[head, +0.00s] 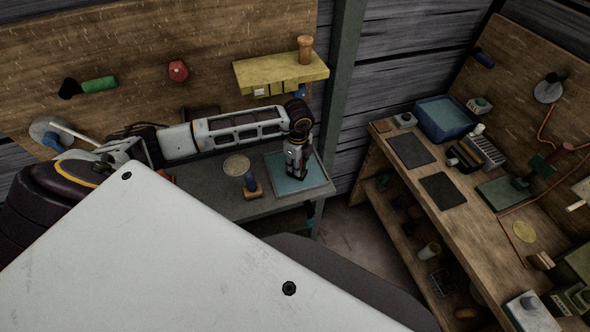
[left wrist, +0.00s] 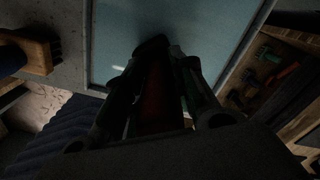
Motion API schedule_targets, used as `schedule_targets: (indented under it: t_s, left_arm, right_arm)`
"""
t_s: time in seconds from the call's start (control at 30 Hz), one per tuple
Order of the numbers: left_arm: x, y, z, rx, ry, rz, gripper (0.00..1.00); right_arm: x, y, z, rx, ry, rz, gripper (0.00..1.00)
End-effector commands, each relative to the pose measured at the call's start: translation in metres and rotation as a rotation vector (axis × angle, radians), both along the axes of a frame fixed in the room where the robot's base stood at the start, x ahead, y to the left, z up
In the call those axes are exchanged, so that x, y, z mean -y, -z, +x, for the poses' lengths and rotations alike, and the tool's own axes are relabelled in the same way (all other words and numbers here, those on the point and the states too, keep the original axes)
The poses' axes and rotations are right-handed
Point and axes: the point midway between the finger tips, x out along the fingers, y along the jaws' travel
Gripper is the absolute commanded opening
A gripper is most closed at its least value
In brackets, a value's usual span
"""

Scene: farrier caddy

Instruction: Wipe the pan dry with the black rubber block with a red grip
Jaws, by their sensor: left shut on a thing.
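The pan (head: 325,186) is a shallow grey tray with a teal, wet-looking floor at the right end of the grey bench. It also shows in the left wrist view (left wrist: 108,45). My left gripper (head: 297,172) points down over the pan. It is shut on the black rubber block (left wrist: 153,45) by its dark red grip (left wrist: 154,100). The fingers hide much of the block in the left wrist view. I cannot tell whether the block touches the pan floor. My right gripper is in neither view.
Left of the pan, a wooden block with a blue handle (head: 251,184) and a round tan disc (head: 237,164) are on the bench. A yellow shelf (head: 281,73) hangs above. A wooden workbench (head: 447,219) with a blue tub (head: 445,118) stands at right.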

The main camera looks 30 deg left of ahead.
Motion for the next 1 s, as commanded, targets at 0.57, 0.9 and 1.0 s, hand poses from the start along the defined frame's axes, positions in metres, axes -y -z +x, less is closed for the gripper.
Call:
schedule_targets:
  t_s: [0.57,0.9,1.0]
  left_arm:
    - [-0.018,0.003,0.016,0.001,-0.001,0.0,0.0]
    - [-0.022,0.003,0.018,0.001,-0.001,0.001,0.0]
    - [-0.022,0.003,0.018,0.001,-0.001,0.002,0.0]
  right_arm:
    - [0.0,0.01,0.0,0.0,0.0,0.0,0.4]
    - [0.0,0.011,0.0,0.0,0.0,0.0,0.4]
    - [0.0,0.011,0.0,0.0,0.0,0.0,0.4]
